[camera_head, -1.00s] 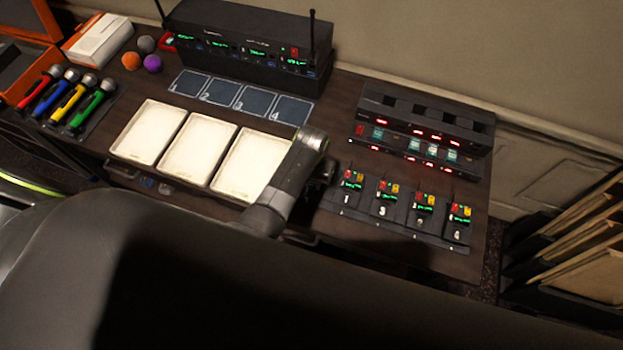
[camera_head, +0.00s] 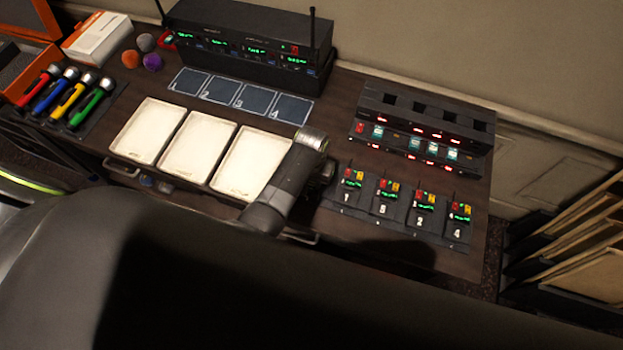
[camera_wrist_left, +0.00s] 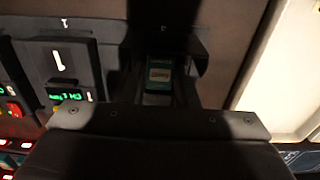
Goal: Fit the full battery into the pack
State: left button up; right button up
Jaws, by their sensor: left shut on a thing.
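My left gripper (camera_wrist_left: 162,75) is shut on a battery (camera_wrist_left: 160,74) with a teal-green label, seen between its fingers in the left wrist view. In the head view the left gripper (camera_head: 324,176) is a dark shape mostly hidden behind my wrist, between the right white tray and the leftmost pack. Several black packs with green displays stand in a row at the right of the desk; the leftmost pack (camera_head: 350,195) is nearest the gripper. A pack (camera_wrist_left: 66,70) also shows left of the gripper in the wrist view, apart from it. My right gripper is not in view.
A charger (camera_head: 425,125) with red lights, empty slots and red and teal batteries stands behind the packs. White trays (camera_head: 200,128) lie left of my arm.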

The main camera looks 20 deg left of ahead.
pick_arm(q)
jog(key=o, duration=1.2)
jog(key=shift+o, duration=0.2)
jog(key=shift+r, duration=0.1)
jog(key=shift+r+p, duration=1.3)
jog(key=shift+r, duration=2.15)
jog(key=shift+a, duration=0.1)
